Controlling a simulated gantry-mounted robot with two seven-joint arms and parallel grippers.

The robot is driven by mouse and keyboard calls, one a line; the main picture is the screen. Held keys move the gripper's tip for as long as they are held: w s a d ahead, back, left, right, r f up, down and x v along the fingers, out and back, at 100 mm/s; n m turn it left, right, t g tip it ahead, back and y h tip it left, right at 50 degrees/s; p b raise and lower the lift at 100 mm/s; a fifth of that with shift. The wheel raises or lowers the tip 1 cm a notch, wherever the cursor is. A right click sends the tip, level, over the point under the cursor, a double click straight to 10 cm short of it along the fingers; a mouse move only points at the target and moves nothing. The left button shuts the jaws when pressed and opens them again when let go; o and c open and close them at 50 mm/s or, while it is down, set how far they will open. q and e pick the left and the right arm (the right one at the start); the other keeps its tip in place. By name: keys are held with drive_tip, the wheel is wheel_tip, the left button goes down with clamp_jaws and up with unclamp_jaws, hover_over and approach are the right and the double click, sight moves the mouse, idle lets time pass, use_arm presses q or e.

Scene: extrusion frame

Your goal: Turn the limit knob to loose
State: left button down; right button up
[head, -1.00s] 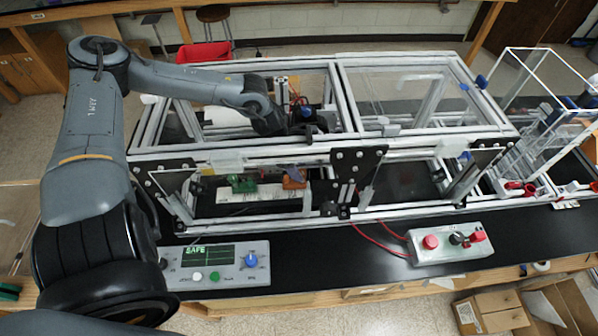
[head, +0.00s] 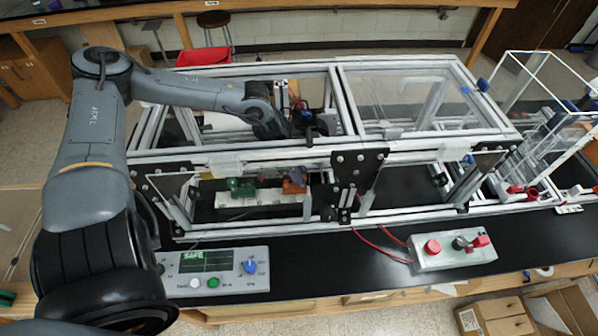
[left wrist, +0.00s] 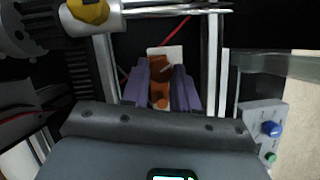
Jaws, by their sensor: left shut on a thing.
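An orange block-like part (head: 293,187) sits on a white strip (head: 250,198) inside the extrusion frame; I take it for the limit knob, but no label is readable. My left arm reaches down through the open top of the frame. In the left wrist view, the two purple fingers of my left gripper (left wrist: 161,92) are closed around the orange part (left wrist: 160,70), one on each side. The fingertips are mostly hidden by frame bars in the head view. The knob's marking and exact setting cannot be read. My right gripper is out of view.
A green part (head: 240,188) stands left of the orange one. Aluminium frame bars (head: 240,160) surround the arm closely. In front are a control panel (head: 215,270) reading SAFE with a blue knob (head: 250,267), and a red-button box (head: 452,250).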

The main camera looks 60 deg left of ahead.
use_arm(q)
drive_tip(key=shift+d+r+n+t+p, duration=0.1)
drive_tip(key=shift+r+n+t+p, duration=0.15)
drive_tip(key=shift+n+p, duration=0.4)
drive_tip(key=shift+f+n+y, duration=0.2)
drive_tip(key=shift+n+y, duration=0.3)
drive_tip(key=shift+n, duration=0.45)
drive_tip(key=c, duration=0.9)
unclamp_jaws()
drive_tip(key=shift+o, duration=0.2)
